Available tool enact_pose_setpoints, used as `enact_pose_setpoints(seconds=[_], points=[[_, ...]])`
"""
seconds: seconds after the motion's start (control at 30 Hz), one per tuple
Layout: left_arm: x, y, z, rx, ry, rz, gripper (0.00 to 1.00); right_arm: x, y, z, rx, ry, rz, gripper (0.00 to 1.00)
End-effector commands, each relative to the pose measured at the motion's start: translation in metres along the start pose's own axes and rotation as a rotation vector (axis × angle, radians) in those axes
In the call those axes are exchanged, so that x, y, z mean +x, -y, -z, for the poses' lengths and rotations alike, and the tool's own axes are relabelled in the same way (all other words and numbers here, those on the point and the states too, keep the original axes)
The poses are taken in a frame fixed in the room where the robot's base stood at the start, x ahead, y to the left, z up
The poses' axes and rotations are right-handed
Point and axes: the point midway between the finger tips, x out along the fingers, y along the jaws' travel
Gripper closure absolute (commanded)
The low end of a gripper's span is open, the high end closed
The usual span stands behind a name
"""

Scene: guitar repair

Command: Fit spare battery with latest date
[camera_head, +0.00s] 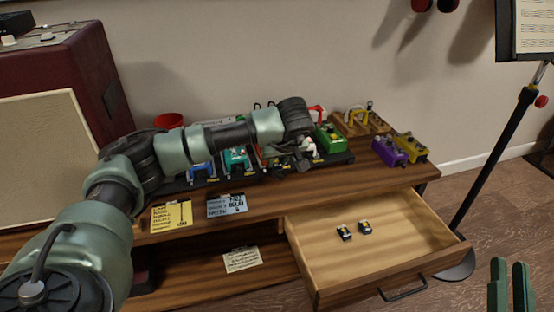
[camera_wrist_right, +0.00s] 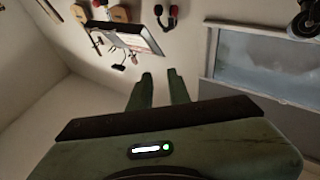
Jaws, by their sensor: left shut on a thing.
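Two small dark batteries with yellow and pale markings, a left one (camera_head: 344,232) and a right one (camera_head: 365,228), lie in the open drawer (camera_head: 415,250). Their dates are too small to read. Several effect pedals stand on the bench, among them a blue one (camera_head: 201,170), a teal one (camera_head: 237,160) and a green one (camera_head: 330,139). My left gripper (camera_head: 297,157) is low over the pedal row, left of the green pedal. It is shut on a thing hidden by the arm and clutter. My right gripper (camera_head: 512,285) is open and empty, right of the drawer; it also shows in the right wrist view (camera_wrist_right: 160,85).
A yellow note (camera_head: 171,216) and a blue-grey note (camera_head: 227,205) are at the bench's front. A paper card (camera_head: 242,259) lies on the lower shelf. Purple (camera_head: 389,151) and yellow (camera_head: 413,148) pedals stand at right. A music stand (camera_head: 490,140) rises beyond the drawer. An amplifier (camera_head: 50,130) fills the left.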

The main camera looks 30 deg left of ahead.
Motion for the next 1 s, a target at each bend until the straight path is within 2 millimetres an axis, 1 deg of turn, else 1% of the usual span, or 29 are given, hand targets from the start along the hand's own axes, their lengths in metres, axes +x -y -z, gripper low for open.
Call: enact_pose_setpoints(seconds=[0.43,0.87,0.9,0.97,1.0], points=[[0.004,0.0,-0.002,0.0,0.0,0.0,1.0,0.001,0.003,0.01,0.004,-0.053,0.006,0.82],[0.005,0.0,-0.003,0.0,0.0,0.0,1.0,0.001,0.003,0.014,0.004,-0.077,0.006,0.82],[0.005,0.0,-0.003,0.0,0.0,0.0,0.71,0.001,0.003,0.014,0.004,-0.076,0.006,0.82],[0.005,0.0,-0.003,0.0,0.0,0.0,0.55,0.001,0.003,0.013,0.004,-0.075,0.006,0.82],[0.005,0.0,-0.003,0.0,0.0,0.0,0.51,0.001,0.003,0.013,0.004,-0.075,0.006,0.82]])
